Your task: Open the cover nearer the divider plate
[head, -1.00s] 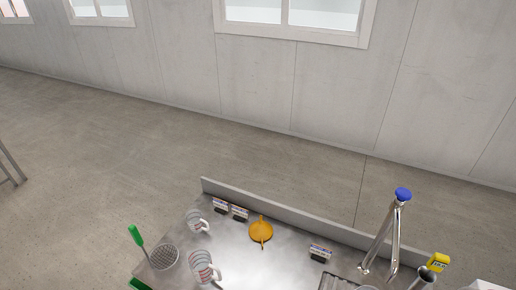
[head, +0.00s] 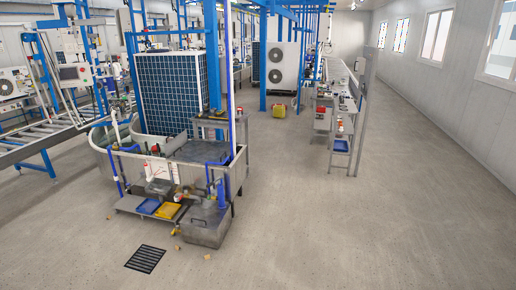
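A pump test station stands left of centre in the head view, with a grey tank (head: 103,140) with rounded walls and several pipes. A dark grey flat panel (head: 203,151) lies at its right side; it may be a cover, but I cannot tell. Grey box shapes stand low at its front, one at the front right corner (head: 205,228). I cannot make out a divider plate or which cover is nearer to it. My gripper is not in view.
A blue tray (head: 148,207) and a yellow tray (head: 168,210) lie at the station's front. A dark floor grate (head: 145,260) and small scraps lie before it. A long workbench (head: 335,100) stands farther back. The floor at the right is clear.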

